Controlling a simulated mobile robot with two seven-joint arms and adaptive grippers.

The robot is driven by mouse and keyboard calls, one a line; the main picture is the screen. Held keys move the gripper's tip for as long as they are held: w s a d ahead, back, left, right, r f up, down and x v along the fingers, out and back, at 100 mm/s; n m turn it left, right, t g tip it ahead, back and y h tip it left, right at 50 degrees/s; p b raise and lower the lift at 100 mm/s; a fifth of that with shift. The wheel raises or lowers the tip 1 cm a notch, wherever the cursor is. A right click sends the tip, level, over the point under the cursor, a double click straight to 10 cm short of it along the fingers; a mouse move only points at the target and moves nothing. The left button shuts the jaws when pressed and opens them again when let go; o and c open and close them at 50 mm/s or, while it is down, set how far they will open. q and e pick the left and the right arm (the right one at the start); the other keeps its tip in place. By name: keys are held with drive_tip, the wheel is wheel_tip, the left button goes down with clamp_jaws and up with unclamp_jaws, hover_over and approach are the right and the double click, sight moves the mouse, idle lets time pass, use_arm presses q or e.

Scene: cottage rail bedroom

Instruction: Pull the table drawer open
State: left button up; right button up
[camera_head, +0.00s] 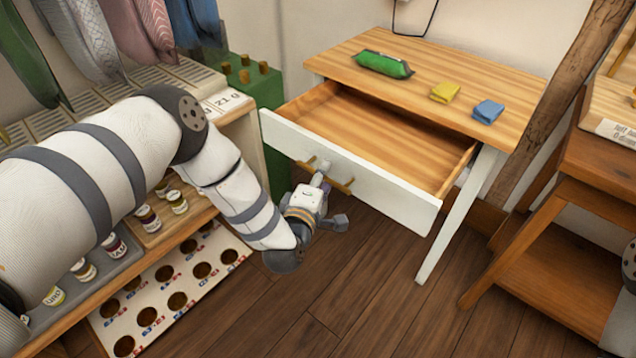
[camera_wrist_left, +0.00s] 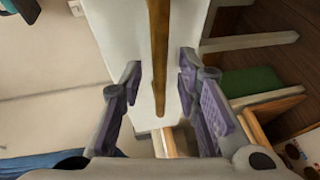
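The wooden table (camera_head: 480,84) has a white-fronted drawer (camera_head: 395,188), which stands pulled well out with its bare wooden inside showing. A thin brass bar handle (camera_head: 340,186) is fixed across the drawer front. My left gripper (camera_head: 322,178) is at the handle, in front of the drawer. In the left wrist view the handle bar (camera_wrist_left: 158,50) runs between the two purple-padded fingers of the left gripper (camera_wrist_left: 160,85), with a gap on each side. The fingers are apart and not closed on the bar. My right gripper is not in view.
A green packet (camera_head: 383,64), a yellow cloth (camera_head: 445,92) and a blue cloth (camera_head: 488,111) lie on the tabletop. A shelf unit with small jars (camera_head: 177,201) stands left. A brown wooden stand (camera_head: 560,245) is at right. Floor before the drawer is clear.

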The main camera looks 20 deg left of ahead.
use_arm(q)
drive_tip(key=s+r, duration=0.2)
drive_tip(key=s, duration=0.9)
drive_tip(key=shift+d, duration=0.25)
drive_tip(key=shift+s, duration=0.1)
drive_tip(key=s+d+f+m+g+h+p, duration=0.25)
drive_tip(key=s+f+m+g, duration=0.6)
drive_tip(key=s, duration=0.55)
drive_tip(key=s+a+m+g, duration=0.2)
drive_tip(key=s+m+g, duration=0.1)
drive_tip(key=s, duration=0.5)
drive_tip(key=s+a+m+g+y, duration=0.1)
drive_tip(key=s+a+m+g, duration=0.2)
drive_tip(key=s, duration=0.5)
drive_tip(key=s+a+m+g, duration=0.2)
drive_tip(key=s+m+g, duration=0.1)
drive_tip(key=s, duration=0.5)
drive_tip(key=shift+s+a+g+y, duration=0.25)
drive_tip(key=shift+s+g+y, duration=0.15)
drive_tip(key=shift+g, duration=0.15)
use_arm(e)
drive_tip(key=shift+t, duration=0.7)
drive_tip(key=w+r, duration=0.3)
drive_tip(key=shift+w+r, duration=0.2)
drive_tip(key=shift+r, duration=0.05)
